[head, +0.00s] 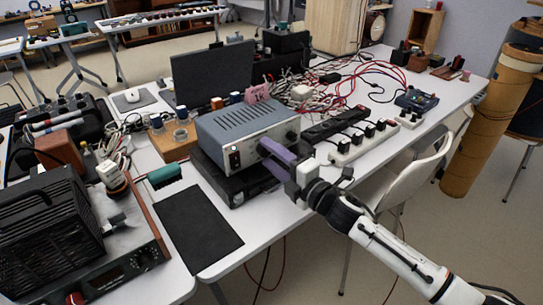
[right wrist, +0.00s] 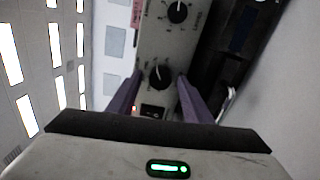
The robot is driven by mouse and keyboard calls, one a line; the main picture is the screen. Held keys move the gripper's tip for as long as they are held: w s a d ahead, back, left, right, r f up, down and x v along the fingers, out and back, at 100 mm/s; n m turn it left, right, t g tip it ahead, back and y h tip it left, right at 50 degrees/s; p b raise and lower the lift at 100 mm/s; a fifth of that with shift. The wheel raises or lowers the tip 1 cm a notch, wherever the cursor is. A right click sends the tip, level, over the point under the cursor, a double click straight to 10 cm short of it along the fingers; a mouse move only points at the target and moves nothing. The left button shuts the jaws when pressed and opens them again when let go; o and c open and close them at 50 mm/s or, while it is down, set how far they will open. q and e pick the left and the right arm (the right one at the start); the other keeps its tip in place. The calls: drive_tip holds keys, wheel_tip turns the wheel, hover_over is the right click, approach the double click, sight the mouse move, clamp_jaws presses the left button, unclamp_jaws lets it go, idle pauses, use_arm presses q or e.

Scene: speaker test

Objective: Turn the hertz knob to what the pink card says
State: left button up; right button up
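A grey-blue box with a pale front panel (head: 257,145) stands on a black unit on the white table. The pink card (head: 257,94) stands behind its top edge; its dark writing is too small to read surely. My right gripper (head: 268,157) has its purple fingers at the front panel. In the right wrist view the fingers (right wrist: 160,92) are open, one on each side of a black knob (right wrist: 160,75), with gaps between. A second black knob (right wrist: 178,12) is farther along the panel. I cannot tell from the labels which is the hertz knob. My left gripper is not in view.
A black mat (head: 198,230) lies left of the box. White power strips (head: 362,142) and red cables (head: 345,92) lie to the right. A black device (head: 45,225) fills the lower left. A white chair (head: 415,172) stands by the table edge.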

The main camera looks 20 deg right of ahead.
drive_tip(key=shift+s, duration=0.1)
drive_tip(key=v, duration=1)
idle(0.3)
drive_tip(key=s+d+f+m+g+h, duration=0.3)
drive_tip(key=s+f+m+g+h, duration=0.35)
drive_tip(key=s+f+m, duration=0.7)
drive_tip(key=s+a+f+m+g, duration=0.25)
drive_tip(key=s+m+g, duration=0.5)
drive_tip(key=s, duration=0.85)
drive_tip(key=w+a+f+t+y, duration=0.3)
drive_tip(key=w+a+f+t, duration=0.1)
drive_tip(key=a+f, duration=0.3)
wheel_tip(320, 180, down, 3)
drive_tip(key=shift+w+r+t, duration=0.15)
drive_tip(key=shift+w+t, duration=0.2)
drive_tip(key=shift+t, duration=0.45)
